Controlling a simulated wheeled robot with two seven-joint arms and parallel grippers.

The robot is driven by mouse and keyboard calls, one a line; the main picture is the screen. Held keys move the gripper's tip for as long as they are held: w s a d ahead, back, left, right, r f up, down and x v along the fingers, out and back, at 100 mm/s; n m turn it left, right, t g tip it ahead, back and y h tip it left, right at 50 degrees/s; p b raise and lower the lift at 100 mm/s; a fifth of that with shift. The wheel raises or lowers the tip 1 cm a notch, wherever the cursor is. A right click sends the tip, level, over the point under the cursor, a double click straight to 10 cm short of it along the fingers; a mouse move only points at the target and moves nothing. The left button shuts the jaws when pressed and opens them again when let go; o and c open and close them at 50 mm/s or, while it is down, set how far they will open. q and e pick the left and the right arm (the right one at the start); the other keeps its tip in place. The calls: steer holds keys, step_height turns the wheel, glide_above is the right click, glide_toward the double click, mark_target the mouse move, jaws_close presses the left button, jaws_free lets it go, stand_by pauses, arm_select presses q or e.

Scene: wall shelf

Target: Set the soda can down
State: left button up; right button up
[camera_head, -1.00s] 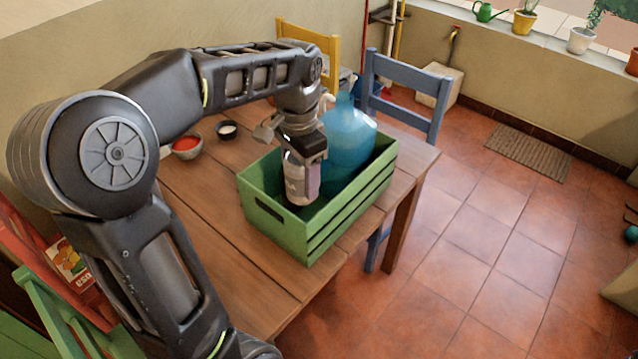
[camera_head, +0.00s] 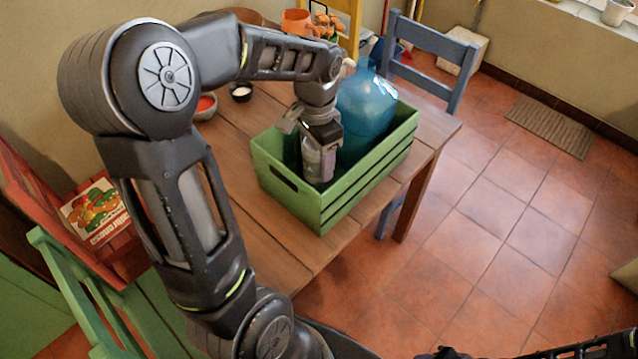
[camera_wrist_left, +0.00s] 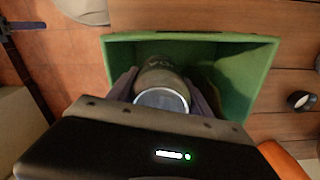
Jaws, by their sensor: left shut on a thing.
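The soda can (camera_head: 317,164) is a grey can, upright in the front left part of the green crate (camera_head: 335,217). My left gripper (camera_head: 320,148) comes down from above and is shut on it. In the left wrist view the can (camera_wrist_left: 162,98) sits between the two fingers, its pale round end facing the camera, with the green crate (camera_wrist_left: 262,55) around it. The can's lower end is hidden, so I cannot tell whether it touches the crate floor. The dark end of my right arm shows at the bottom edge, mostly cut off.
A big blue bottle (camera_head: 366,105) stands in the crate just right of the can. The crate is on a wooden table (camera_head: 228,140) with a red bowl (camera_head: 205,106) and a small dark cup (camera_head: 241,92). A blue chair (camera_head: 430,45) stands behind.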

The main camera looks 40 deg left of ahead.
mark_target(317, 178)
arm_select(q)
step_height(317, 178, down, 7)
steer(key=shift+r, duration=0.15)
steer(key=shift+f+p, duration=0.3)
steer(key=shift+f, duration=1.6)
steer(key=shift+f, duration=0.1)
steer(key=o, duration=1.3)
step_height(317, 178, up, 12)
steer(key=shift+r+b, duration=0.15)
steer(key=shift+b, duration=0.35)
